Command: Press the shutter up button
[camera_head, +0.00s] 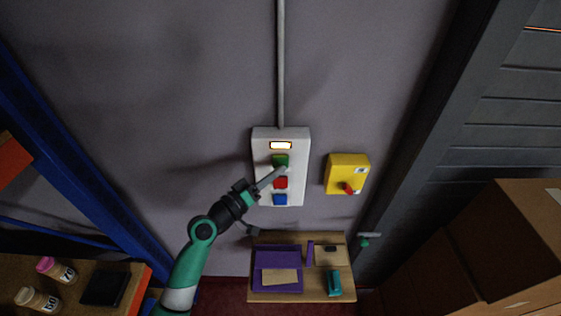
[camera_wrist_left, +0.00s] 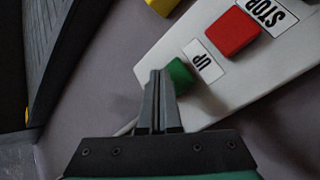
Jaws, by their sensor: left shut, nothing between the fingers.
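Below the lamp are a green button (camera_head: 279,159), a red button (camera_head: 281,183) and a blue button (camera_head: 280,200). In the left wrist view the green button (camera_wrist_left: 180,74) has an "UP" label (camera_wrist_left: 203,61) beside it, and the red button (camera_wrist_left: 232,31) a "STOP" label (camera_wrist_left: 265,14). My left gripper (camera_head: 284,169) is shut and empty, its tips at the green button's edge; I cannot tell whether they touch. My right gripper is not in view.
A yellow switch box (camera_head: 347,168) with a red knob is on the wall to the right. A small wooden shelf (camera_head: 258,240) with purple and teal items sits below. A blue rack (camera_head: 75,170) stands left, cardboard boxes (camera_head: 520,230) right. A conduit (camera_head: 281,70) runs up the wall.

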